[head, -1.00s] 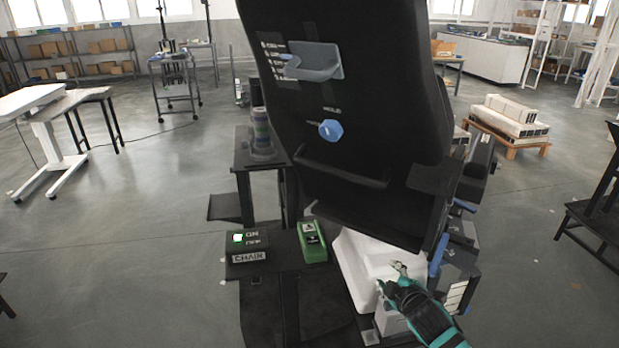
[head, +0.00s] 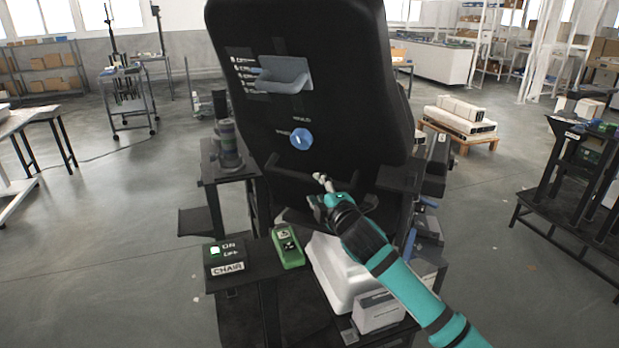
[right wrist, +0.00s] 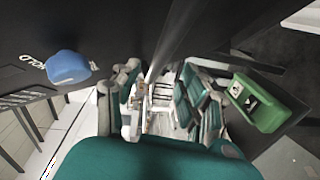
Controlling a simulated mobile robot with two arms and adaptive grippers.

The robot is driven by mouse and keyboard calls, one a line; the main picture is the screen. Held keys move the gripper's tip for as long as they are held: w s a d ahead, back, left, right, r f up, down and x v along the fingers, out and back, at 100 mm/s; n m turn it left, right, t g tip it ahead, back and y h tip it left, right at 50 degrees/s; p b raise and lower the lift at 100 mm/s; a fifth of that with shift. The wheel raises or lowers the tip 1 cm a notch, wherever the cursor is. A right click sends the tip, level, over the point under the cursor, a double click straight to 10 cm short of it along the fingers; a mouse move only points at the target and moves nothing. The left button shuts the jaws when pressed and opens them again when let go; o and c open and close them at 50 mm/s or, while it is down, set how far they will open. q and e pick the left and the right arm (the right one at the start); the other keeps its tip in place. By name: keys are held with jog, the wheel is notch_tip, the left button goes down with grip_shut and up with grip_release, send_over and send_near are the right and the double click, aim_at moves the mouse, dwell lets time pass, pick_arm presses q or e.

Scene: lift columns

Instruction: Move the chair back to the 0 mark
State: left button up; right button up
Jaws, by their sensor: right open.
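The chair (head: 345,80) shows its tall black back. A blue-grey pointer-like bracket (head: 285,75) sits beside a column of small white marks (head: 243,72), too small to read. Below is a round blue knob (head: 301,139) with white lettering, which also shows in the right wrist view (right wrist: 68,67). A black bar (head: 283,176) crosses the lower back. My right gripper (head: 318,190) is in front of the lower back, below and right of the knob, near the bar. It is open and looks empty in the right wrist view (right wrist: 158,95). My left gripper is not in view.
Below stand a black box marked CHAIR (head: 228,262) with a lit green button, a green device (head: 288,247) and a white housing (head: 335,270). A black stand (head: 575,190) is at right. Open floor lies to the left.

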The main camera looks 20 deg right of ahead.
aim_at(312, 180)
jog(key=w, duration=0.7)
jog(key=shift+a+f, duration=0.1)
jog(key=shift+f, duration=0.2)
grip_shut()
jog(key=shift+r, duration=0.1)
